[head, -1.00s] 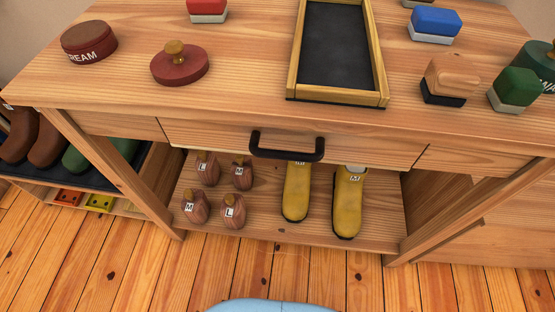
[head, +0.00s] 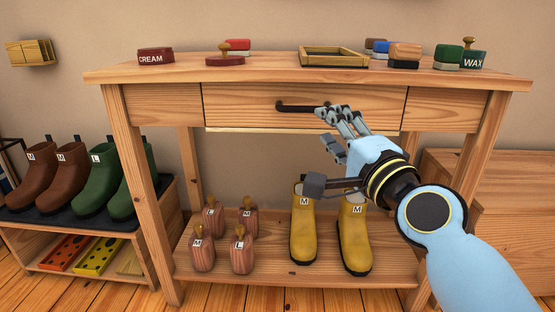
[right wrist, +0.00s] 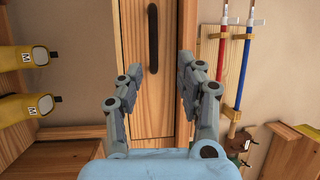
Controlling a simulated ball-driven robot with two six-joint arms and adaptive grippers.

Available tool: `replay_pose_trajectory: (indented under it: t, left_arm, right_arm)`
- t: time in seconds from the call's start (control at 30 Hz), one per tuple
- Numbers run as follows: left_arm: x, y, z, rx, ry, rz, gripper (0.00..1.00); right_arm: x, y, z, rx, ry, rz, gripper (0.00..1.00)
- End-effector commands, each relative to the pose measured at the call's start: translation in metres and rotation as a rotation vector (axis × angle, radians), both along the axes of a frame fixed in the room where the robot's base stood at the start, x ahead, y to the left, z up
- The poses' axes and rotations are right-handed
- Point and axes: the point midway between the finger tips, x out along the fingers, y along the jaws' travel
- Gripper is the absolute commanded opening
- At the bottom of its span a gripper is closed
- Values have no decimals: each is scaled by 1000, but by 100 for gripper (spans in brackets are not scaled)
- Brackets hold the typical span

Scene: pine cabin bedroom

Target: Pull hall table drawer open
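The hall table (head: 140,77) stands ahead with a wide wooden drawer (head: 240,112) under its top. The drawer front looks about flush with the table. A black bar handle (head: 288,107) runs level across the drawer; its right end is partly covered by my fingers. My right gripper (head: 335,128) is in front of the drawer by the handle's right end. In the right wrist view my right gripper (right wrist: 161,82) is open and empty. The handle (right wrist: 153,38) lies ahead, in line with the gap between the fingers; contact is not seen. My left gripper is not in view.
The tabletop holds a cream tin (head: 156,56), a tray (head: 334,57), brushes and a wax tin (head: 473,60). Yellow boots (head: 303,230) and wooden shoe trees (head: 202,254) stand on the shelf below. A boot rack (head: 80,222) is at left.

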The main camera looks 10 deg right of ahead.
Motion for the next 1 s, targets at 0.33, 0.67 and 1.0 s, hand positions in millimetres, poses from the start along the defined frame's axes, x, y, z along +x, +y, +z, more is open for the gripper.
replay_pose_trajectory:
  t: [0.33, 0.67, 1.0]
  left_arm:
    - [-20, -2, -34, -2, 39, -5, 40]
    - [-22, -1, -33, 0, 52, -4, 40]
    - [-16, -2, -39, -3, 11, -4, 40]
  right_arm:
    - [12, 1, -14, 20, -46, -8, 37]
    - [66, 7, -1, 18, -49, -9, 37]
    - [112, 12, 4, 17, -46, -10, 37]
